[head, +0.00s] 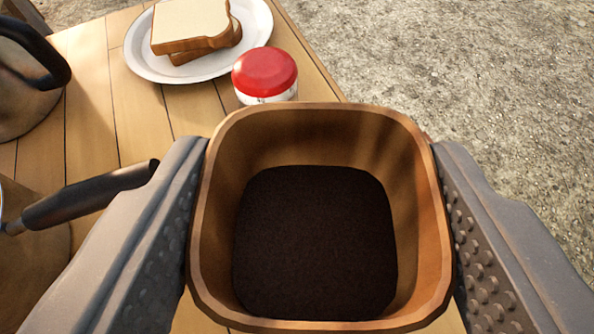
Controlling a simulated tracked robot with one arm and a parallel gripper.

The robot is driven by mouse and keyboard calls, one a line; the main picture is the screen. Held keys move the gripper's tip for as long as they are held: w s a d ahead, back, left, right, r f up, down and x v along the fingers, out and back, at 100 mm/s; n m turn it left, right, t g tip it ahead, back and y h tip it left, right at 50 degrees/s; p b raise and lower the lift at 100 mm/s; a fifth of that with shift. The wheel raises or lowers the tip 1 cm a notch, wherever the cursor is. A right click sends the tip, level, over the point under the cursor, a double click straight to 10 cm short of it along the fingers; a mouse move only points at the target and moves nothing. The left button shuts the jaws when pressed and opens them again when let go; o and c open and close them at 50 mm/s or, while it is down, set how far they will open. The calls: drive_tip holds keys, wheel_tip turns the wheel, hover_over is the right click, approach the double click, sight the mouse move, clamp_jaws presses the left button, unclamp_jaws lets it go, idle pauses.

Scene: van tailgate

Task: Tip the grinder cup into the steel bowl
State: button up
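The grinder cup (321,128) is a brown, square cup with rounded corners, seen from above in the head view. Dark brown grounds (315,240) cover its bottom. My gripper (321,215) is shut on the cup, with one grey studded finger against its left side and the other against its right side. The cup looks upright, over the edge of the wooden table. How high it is above the table I cannot tell. I cannot make out the steel bowl in this view.
A jar with a red lid (265,72) stands just behind the cup. A white plate (140,62) with bread slices (192,24) lies farther back. A metal vessel with a dark handle (35,55) and another dark handle (90,196) are at left. Gravel ground (470,70) lies right of the table (92,110).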

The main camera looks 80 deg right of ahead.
drive_tip(key=shift+a+y+p, duration=0.15)
drive_tip(key=shift+y+p, duration=0.25)
drive_tip(key=shift+p, duration=0.35)
drive_tip(key=y+p, duration=0.1)
drive_tip(key=p, duration=0.3)
drive_tip(key=shift+f+y, duration=0.3)
drive_tip(key=shift+y, duration=0.1)
drive_tip(key=y+p, duration=0.2)
drive_tip(key=p, duration=0.3)
drive_tip(key=f+y+p, duration=0.1)
drive_tip(key=y+p, duration=0.1)
drive_tip(key=p, duration=0.4)
drive_tip(key=shift+d+f+g+y, duration=0.2)
drive_tip(key=shift+g+y, duration=0.1)
drive_tip(key=shift+g, duration=0.1)
drive_tip(key=y+p, duration=0.1)
drive_tip(key=p, duration=0.2)
drive_tip(key=shift+d+f, duration=0.15)
drive_tip(key=shift+y+p, duration=0.4)
